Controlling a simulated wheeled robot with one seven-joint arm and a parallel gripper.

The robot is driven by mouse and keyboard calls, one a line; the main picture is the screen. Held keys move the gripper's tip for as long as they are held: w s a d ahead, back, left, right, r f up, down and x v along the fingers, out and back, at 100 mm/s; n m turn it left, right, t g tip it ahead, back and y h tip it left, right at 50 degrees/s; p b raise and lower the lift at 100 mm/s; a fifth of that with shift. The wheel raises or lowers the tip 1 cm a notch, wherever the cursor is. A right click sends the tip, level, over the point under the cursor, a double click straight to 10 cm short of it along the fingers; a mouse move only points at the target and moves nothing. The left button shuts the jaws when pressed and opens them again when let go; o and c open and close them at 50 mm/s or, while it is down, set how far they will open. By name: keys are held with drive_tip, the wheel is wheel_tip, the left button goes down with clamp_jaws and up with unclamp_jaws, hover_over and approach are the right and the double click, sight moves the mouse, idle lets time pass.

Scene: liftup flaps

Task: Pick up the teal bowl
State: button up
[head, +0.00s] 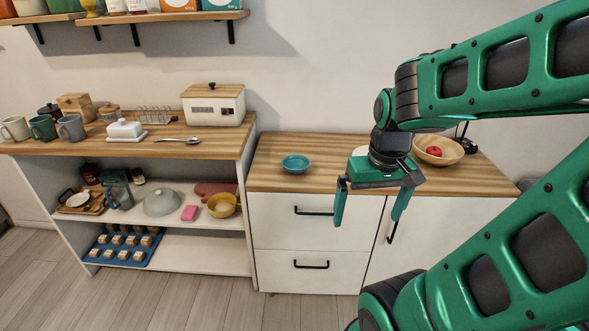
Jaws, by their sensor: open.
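The teal bowl (295,164) stands upright on the wooden top of the lower cabinet, near its left part. It looks empty. My gripper (367,221) is to the right of the bowl in the picture, pointing down, with its two green fingers spread apart and nothing between them. The fingers appear in front of the cabinet's white front. My gripper does not touch the bowl, and the bowl is fully in view.
A taller shelf unit (247,150) on the left holds a bread box (213,104), mugs and dishes. The counter around the teal bowl is clear.

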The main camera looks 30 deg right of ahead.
drive_tip(key=w+f+n+t, duration=0.3)
drive_tip(key=w+f, duration=0.2)
drive_tip(key=w, duration=0.7)
drive_tip(key=t+h, duration=0.2)
drive_tip(key=t, duration=0.7)
approach(293, 162)
drive_tip(key=v, duration=0.4)
drive_tip(key=shift+a+f, duration=0.3)
drive_tip(key=shift+a, duration=0.1)
drive_tip(key=shift+w+d+f+t, duration=0.1)
drive_tip(key=shift+w+d+t, duration=0.05)
drive_tip(key=shift+w+t, duration=0.15)
drive_tip(key=shift+x, duration=5.05)
drive_tip(key=shift+s+d+f, duration=0.1)
drive_tip(key=shift+d, duration=0.1)
drive_tip(key=c, duration=1.2)
